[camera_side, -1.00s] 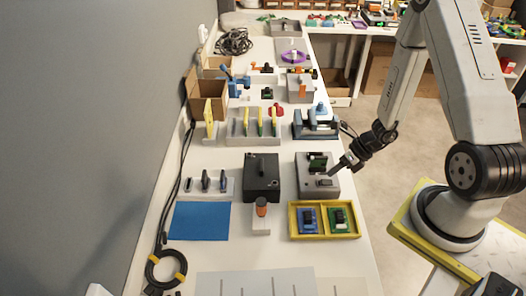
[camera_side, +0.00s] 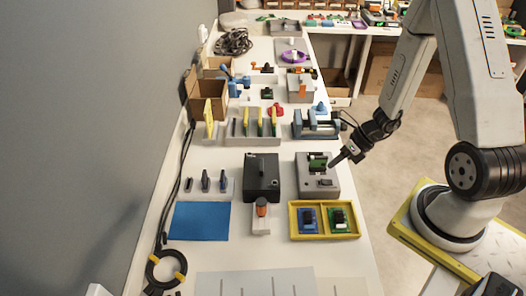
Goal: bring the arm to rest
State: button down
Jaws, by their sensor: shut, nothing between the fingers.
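My gripper (camera_side: 334,163) is shut and empty. It hangs at the right edge of the white bench, above and beside the grey box (camera_side: 317,180) with a small green board (camera_side: 318,163) on top. It looks apart from the box, though the exact height is hard to tell from this side. My arm reaches in from the right.
A yellow tray (camera_side: 324,236) with a blue and a green board lies in front of the grey box. A black box (camera_side: 261,183) stands to its left. A blue-grey fixture (camera_side: 316,126) stands behind. Open floor (camera_side: 410,145) lies right of the bench.

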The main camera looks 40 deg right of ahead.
jog(key=shift+a+r+n+g, duration=0.3)
jog(key=shift+a+r+n, duration=0.15)
jog(key=shift+n, duration=0.35)
jog(key=a+r+n+h, duration=0.3)
jog(key=r+n, duration=0.3)
jog(key=n, duration=1)
jog(key=a+r+n+g+h, duration=0.1)
jog(key=a+r+n+h, duration=0.2)
jog(key=n, duration=1.4)
notch_tip(320, 180, up, 4)
jog(key=shift+s+a+f+g, duration=0.1)
jog(key=shift+s+a+g, duration=0.2)
jog(key=shift+a, duration=0.8)
